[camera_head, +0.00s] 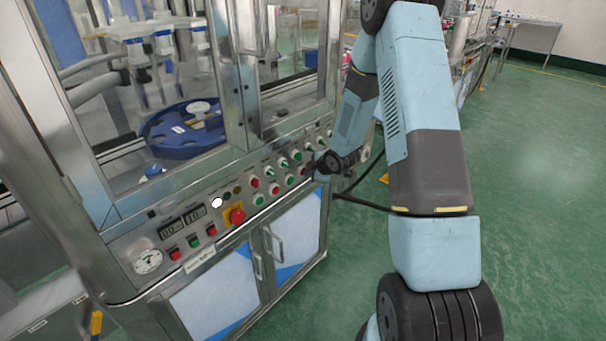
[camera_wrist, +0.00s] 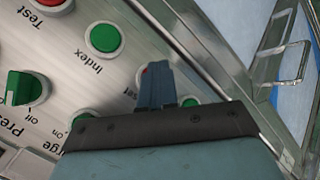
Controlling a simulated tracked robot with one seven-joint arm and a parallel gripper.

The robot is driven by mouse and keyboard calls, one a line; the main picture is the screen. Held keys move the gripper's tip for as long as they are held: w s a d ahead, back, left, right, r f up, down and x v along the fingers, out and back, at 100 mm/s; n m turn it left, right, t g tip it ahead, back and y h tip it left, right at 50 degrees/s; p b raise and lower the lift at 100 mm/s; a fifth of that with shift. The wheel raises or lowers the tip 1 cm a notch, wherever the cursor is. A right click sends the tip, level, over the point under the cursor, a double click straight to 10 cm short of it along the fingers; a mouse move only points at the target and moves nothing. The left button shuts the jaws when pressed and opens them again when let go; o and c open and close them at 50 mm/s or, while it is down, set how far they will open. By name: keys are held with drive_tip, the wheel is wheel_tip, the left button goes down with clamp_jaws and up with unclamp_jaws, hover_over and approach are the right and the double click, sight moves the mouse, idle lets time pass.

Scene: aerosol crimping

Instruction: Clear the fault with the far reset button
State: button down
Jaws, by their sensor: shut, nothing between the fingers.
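My gripper (camera_wrist: 156,82) is shut and empty, its fingertips at the front of the control panel (camera_wrist: 125,65). A red button (camera_wrist: 145,70) in a pale ring lies behind the fingertips and is almost wholly hidden; its label cannot be read. I cannot tell whether the fingers touch it. Beside it is a green button (camera_wrist: 104,38) labelled Index. In the head view, my gripper (camera_head: 312,170) is at the far right end of the panel (camera_head: 155,237). No label reading reset is legible in either view.
A red button (camera_wrist: 50,3) marked Test and a green knob (camera_wrist: 27,88) are close by. Cabinet doors with handles (camera_head: 275,243) lie below. Green floor (camera_head: 535,200) is open at right.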

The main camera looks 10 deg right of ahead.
drive_tip(key=shift+s+d, duration=0.1)
drive_tip(key=shift+s, duration=0.05)
drive_tip(key=shift+s+d, duration=0.4)
drive_tip(key=shift+s, duration=0.1)
idle(0.3)
drive_tip(key=s+d, duration=0.1)
drive_tip(key=s, duration=0.1)
drive_tip(key=s+d, duration=0.2)
idle(0.4)
idle(0.3)
